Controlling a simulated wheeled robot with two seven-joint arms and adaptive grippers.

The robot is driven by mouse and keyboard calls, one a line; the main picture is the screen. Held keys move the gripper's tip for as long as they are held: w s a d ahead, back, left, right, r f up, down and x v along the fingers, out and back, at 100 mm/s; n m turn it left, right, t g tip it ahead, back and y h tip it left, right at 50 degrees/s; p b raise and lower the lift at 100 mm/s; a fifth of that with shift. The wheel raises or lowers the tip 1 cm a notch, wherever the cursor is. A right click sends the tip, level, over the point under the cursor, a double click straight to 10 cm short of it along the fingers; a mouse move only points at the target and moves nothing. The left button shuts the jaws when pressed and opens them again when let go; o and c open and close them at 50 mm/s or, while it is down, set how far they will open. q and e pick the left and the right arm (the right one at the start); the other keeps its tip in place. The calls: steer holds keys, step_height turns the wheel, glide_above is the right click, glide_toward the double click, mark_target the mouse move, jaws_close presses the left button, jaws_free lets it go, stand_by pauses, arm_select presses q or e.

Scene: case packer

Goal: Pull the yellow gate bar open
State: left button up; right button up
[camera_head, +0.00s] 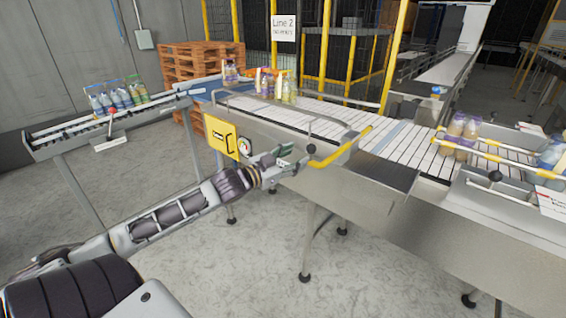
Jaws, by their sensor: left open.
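The yellow gate bar (343,149) is a short yellow bar at the near edge of the white slatted conveyor (320,113). It slants from a dark pivot or knob at its near left end up to the right across the belt side. My left gripper (300,160) is open and sits just left of the bar's near end, beside the conveyor's metal side. From this view I cannot tell whether a finger touches the bar. My right gripper is not in view.
A yellow control box (222,137) with a gauge beside it hangs on the conveyor side, close above my left arm. Bottle packs (458,134) stand on the belt at right, between yellow-tipped rails. A side rack (70,128) holds more bottles at left. The floor in front is clear.

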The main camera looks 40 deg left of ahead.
arm_select(q)
steer(key=shift+v, duration=1.9)
steer(key=shift+s, duration=0.1)
steer(key=shift+m, duration=0.3)
